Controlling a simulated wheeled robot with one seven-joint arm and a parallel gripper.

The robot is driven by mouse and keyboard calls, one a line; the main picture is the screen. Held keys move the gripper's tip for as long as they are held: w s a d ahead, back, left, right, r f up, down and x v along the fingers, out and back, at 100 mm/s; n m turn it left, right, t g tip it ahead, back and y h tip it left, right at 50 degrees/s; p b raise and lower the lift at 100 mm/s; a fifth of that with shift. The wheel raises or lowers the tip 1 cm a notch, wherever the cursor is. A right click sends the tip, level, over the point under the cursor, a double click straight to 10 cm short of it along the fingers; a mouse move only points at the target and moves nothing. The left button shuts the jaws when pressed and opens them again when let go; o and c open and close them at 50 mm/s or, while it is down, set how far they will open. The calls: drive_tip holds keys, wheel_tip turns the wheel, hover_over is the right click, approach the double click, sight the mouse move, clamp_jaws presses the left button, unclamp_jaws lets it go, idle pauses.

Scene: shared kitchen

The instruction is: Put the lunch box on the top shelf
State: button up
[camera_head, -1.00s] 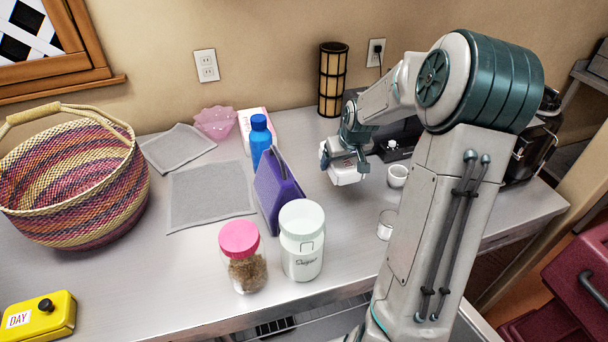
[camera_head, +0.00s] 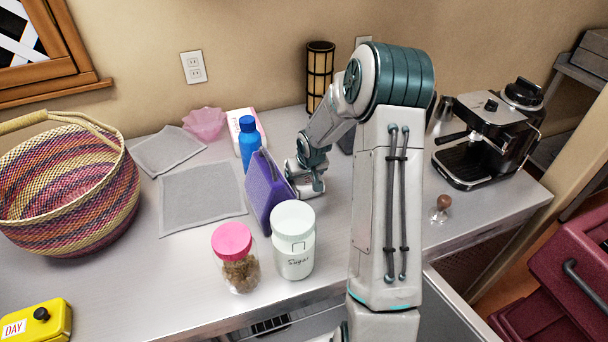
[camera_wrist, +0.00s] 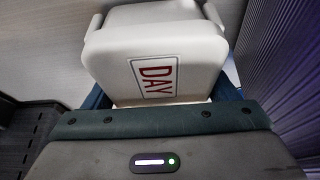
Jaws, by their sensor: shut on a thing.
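A white box with side latches and a red "DAY" label (camera_wrist: 158,55), which looks like the lunch box, is held in my gripper in the wrist view. My gripper (camera_head: 310,182) is shut on it. In the head view the gripper is low over the counter, just right of a purple upright holder (camera_head: 266,192), and the box is mostly hidden there. The purple holder's side also shows close at the right of the wrist view (camera_wrist: 285,75). A grey shelf unit (camera_head: 585,68) shows at the right edge; I cannot tell whether it is the task's shelf.
A white sugar jar (camera_head: 294,250), pink-lidded jar (camera_head: 236,268) and blue bottle (camera_head: 249,145) stand near the holder. A basket (camera_head: 65,195) and yellow box (camera_head: 38,320) are left. A coffee machine (camera_head: 485,145) is right. The grey cloths (camera_head: 202,198) are bare.

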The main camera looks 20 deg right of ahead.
drive_tip(key=o, duration=0.8)
drive_tip(key=shift+f, duration=0.1)
